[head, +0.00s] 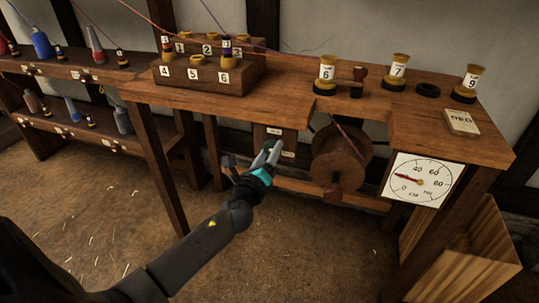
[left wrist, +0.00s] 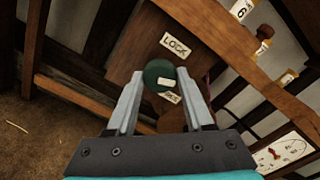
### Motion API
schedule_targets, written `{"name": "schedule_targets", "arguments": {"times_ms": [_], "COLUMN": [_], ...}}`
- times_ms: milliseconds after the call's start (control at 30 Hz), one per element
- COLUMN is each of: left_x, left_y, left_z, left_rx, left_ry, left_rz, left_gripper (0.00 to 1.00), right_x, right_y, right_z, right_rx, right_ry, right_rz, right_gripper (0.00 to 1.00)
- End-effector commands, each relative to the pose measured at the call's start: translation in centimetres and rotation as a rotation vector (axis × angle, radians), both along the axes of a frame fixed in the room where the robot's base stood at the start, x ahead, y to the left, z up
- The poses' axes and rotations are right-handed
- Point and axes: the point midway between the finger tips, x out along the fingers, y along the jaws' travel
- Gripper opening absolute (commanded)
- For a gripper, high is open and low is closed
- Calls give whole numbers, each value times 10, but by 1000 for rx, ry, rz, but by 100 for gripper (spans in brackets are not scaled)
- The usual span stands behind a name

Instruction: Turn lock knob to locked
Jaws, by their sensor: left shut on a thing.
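The lock knob (left wrist: 158,72) is round and dark green, on a wooden plate (left wrist: 137,58) under the bench. A pale mark (left wrist: 165,82) on it lies on the side toward the lower label (left wrist: 171,97). A label reading LOCK (left wrist: 177,46) is above the knob; the lower label's word is too small to read surely. My left gripper (head: 272,153) reaches the plate below the bench top. In the left wrist view its two grey fingers (left wrist: 160,95) are closed on the knob, one at each side. My right gripper is in neither view.
A wooden wheel (head: 341,160) with a red-brown handle (head: 332,194) hangs right of the plate. A dial gauge (head: 418,180) is on the bench's right front. The bench top (head: 290,88) carries numbered spools. A bench leg (head: 160,170) stands left of my arm.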

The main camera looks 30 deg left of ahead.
Motion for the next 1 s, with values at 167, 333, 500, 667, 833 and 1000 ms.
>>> {"name": "schedule_targets", "arguments": {"times_ms": [167, 333, 500, 667, 833, 1000], "left_x": [0, 0, 0, 0, 0, 0], "left_y": [-1, -1, -1, -1, -1, -1], "left_z": [-1, 0, 0, 1, 2, 2], "left_rx": [-166, -325, -482, -630, -786, -929], "left_ry": [-39, -77, -115, -151, -188, -222], "left_rz": [1, 1, 1, 1, 1, 1], "left_gripper": [0, 0, 0, 0, 0, 0], "right_x": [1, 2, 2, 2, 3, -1], "right_y": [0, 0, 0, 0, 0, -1], "right_z": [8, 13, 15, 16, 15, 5], "right_rx": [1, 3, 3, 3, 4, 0], "right_ry": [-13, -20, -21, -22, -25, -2], "right_rz": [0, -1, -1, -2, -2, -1], "right_gripper": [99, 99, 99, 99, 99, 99]}}
